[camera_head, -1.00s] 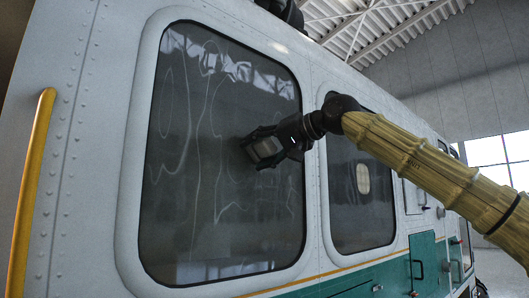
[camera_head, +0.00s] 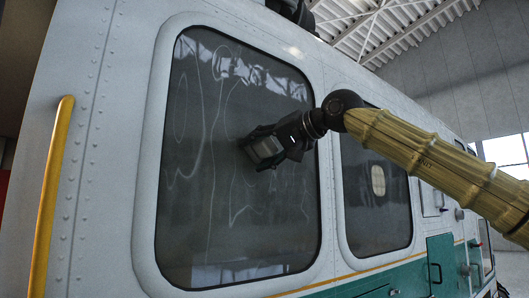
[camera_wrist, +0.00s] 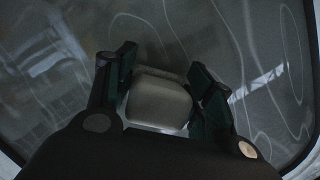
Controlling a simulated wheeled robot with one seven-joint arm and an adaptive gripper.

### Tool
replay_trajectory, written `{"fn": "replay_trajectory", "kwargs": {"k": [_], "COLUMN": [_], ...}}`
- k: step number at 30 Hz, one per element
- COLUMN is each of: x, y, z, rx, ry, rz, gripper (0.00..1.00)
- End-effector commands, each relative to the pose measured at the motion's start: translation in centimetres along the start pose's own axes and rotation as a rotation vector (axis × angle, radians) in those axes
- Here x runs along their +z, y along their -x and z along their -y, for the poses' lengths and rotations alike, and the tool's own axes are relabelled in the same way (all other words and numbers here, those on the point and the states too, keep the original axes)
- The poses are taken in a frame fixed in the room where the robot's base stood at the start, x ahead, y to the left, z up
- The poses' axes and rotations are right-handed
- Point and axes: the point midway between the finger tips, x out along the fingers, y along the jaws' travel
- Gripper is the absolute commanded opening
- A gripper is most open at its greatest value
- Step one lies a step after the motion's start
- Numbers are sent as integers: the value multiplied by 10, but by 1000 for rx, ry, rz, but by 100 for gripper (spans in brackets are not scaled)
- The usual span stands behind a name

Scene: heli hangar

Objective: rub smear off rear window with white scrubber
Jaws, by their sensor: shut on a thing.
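The rear window (camera_head: 215,225) is a large dark pane in a rounded white frame, filling the middle of the head view. Pale, thin, curving smear lines (camera_head: 203,150) run over its left, upper and lower parts. They also show in the wrist view (camera_wrist: 292,60). My gripper (camera_head: 264,149) is in front of the right middle of the pane. It is shut on the white scrubber (camera_wrist: 158,98), a pale rounded block between the two fingers, which looks greyish in the head view (camera_head: 266,148). I cannot tell whether the scrubber touches the glass.
A second dark window (camera_head: 375,205) is to the right, behind my arm. A yellow handrail (camera_head: 50,200) stands at the left. A green panel (camera_head: 440,262) with a handle is at the lower right. The white riveted fuselage (camera_head: 110,130) surrounds the windows.

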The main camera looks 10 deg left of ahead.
Motion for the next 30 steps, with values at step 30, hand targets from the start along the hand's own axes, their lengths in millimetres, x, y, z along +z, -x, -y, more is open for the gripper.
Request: {"fn": "replay_trajectory", "kwargs": {"k": [30], "x": [38], "y": [-12], "z": [40], "rx": [0], "ry": [2], "rz": [0], "gripper": [34]}}
